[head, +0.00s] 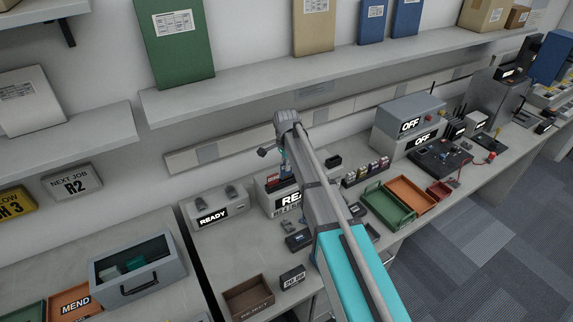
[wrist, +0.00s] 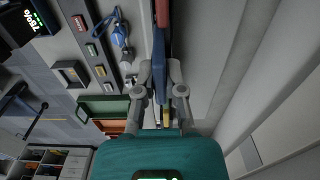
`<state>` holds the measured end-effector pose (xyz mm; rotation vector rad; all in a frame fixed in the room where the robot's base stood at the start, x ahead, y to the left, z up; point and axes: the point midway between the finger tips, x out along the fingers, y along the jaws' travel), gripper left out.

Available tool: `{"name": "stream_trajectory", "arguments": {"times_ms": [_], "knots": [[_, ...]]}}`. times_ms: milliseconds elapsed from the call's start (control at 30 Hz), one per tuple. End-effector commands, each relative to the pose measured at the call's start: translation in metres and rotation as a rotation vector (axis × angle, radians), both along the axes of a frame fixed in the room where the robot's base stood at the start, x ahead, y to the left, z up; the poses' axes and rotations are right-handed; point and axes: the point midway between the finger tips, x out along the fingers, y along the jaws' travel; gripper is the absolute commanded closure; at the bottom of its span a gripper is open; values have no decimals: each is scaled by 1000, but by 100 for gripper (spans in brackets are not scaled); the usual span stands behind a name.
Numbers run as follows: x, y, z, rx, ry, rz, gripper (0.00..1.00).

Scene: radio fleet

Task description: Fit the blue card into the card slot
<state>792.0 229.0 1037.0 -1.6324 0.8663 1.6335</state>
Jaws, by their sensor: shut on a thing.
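My gripper (wrist: 159,68) is shut on a narrow blue piece, the blue card (wrist: 158,45), seen nearly edge-on between the two fingers in the wrist view. In the head view my gripper sits high over the back of the bench, and a small bit of blue (head: 283,167) shows below it. Under it is a light grey box with a READY display (head: 289,199), partly hidden by my arm. A red strip (wrist: 161,12) lies beyond the card's far end in the wrist view. I cannot make out the slot opening, or whether the card touches the box.
A second READY unit (head: 208,216) stands to the left. A REJECT tray (head: 248,310) is at the front. Green (head: 375,217) and orange (head: 425,205) trays lie to the right, with grey OFF units (head: 405,112) behind. A wall shelf (head: 230,90) runs above.

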Motion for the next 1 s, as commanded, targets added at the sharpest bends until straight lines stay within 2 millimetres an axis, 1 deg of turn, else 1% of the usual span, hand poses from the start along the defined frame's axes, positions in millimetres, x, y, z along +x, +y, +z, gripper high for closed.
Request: {"name": "stream_trajectory", "arguments": {"times_ms": [33, 433, 467, 500, 700, 833, 1000], "knots": [[-8, 0, 12, 0, 0, 1, 100], [-46, 7, 58, 0, 0, 1, 100], [-51, 8, 61, 0, 0, 1, 100], [-63, 9, 64, 0, 0, 2, 100], [-99, 16, 80, 0, 0, 2, 100], [-115, 19, 86, 0, 0, 0, 100], [-128, 22, 91, 0, 0, 0, 100]]}}
